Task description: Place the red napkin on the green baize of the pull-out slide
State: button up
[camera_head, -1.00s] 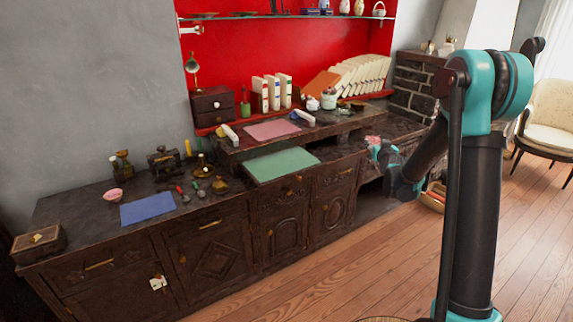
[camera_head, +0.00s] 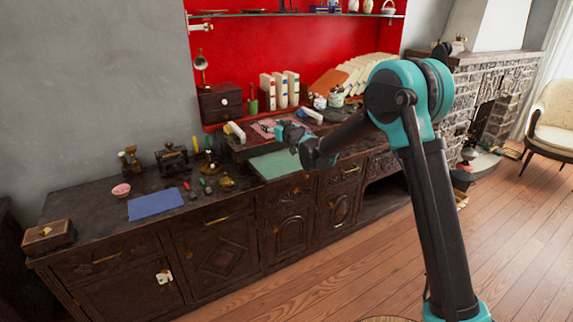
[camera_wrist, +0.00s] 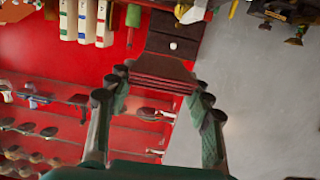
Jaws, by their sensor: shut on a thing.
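My gripper (camera_head: 279,131) reaches over the dresser top, close to the pull-out slide in the head view. It is shut on the red napkin (camera_head: 263,128), which shows as a small patterned red patch just left of the fingers. In the wrist view, a dark red layered edge of the napkin (camera_wrist: 160,78) spans between the fingertips (camera_wrist: 158,88). The green baize (camera_head: 272,167) of the slide lies flat and bare below and left of my wrist. My arm hides its right end.
A small drawer box (camera_head: 220,103), upright books (camera_head: 280,90) and jars stand behind. A blue mat (camera_head: 155,203) and small tools lie to the left.

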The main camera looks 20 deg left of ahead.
aim_at(273, 170)
notch_tip(273, 170, down, 20)
jog(key=shift+r, duration=0.2)
dwell(0.4)
jog(key=shift+f, duration=0.1)
jog(key=o, duration=1.2)
jog(key=shift+c, duration=0.2)
